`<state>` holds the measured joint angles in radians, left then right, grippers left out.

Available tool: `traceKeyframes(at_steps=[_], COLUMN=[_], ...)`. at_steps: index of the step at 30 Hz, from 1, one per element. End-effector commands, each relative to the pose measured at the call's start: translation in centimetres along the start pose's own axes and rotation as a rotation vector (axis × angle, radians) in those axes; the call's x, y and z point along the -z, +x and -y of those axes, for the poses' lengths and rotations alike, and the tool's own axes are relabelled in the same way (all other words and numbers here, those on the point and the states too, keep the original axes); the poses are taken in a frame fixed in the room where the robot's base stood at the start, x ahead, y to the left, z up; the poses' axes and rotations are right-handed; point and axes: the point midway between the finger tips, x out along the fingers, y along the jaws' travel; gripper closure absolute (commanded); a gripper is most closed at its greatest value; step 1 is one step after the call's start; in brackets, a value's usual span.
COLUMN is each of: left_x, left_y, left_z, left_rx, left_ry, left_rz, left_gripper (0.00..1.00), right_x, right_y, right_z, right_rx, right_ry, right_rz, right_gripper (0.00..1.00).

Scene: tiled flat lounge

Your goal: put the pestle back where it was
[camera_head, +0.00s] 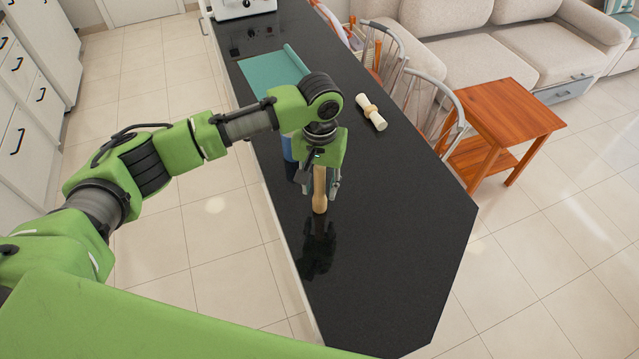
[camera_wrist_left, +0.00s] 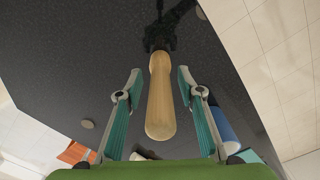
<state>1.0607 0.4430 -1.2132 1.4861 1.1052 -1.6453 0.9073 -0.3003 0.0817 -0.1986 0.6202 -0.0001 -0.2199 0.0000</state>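The pestle (camera_head: 319,190) is a pale wooden piece standing about upright on the black counter (camera_head: 400,250); its lower end seems to meet its reflection. In the left wrist view the pestle (camera_wrist_left: 160,100) is between the two fingers, with its wider, rounded end toward the camera. My left gripper (camera_head: 321,183) is lowered around it. In the left wrist view the fingers of that gripper (camera_wrist_left: 159,78) stand apart, with a narrow gap on each side of the pestle. My right gripper is not in view.
A blue object (camera_head: 288,150), partly hidden by my gripper, stands close behind; it also shows in the left wrist view (camera_wrist_left: 223,126). A rolled white cloth with a ring (camera_head: 371,112) and a teal mat (camera_head: 268,72) lie farther back. The counter's near end is clear.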

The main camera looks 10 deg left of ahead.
Motion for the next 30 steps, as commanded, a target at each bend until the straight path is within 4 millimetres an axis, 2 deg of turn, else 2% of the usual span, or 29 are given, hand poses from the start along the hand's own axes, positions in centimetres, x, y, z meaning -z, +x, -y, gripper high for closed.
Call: traceKeyframes(at_steps=[11,14,24,30], left_x=[0.1,0.1,0.1,0.1], left_y=[-0.6,-1.9,-9.0,-11.6], left_z=[-0.1,-0.1,-0.1,-0.1], left_rx=[-0.001,-0.003,-0.002,0.0], left_ry=[0.0,0.0,0.0,0.0], left_rz=[-0.002,-0.004,-0.004,-0.001], left_gripper=[0.66,0.66,0.66,0.66], right_x=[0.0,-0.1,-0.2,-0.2], right_y=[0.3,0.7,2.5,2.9], right_z=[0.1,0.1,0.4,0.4], right_rx=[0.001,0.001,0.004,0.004], right_ry=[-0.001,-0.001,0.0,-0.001], right_rz=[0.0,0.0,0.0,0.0], right_gripper=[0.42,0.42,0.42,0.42])
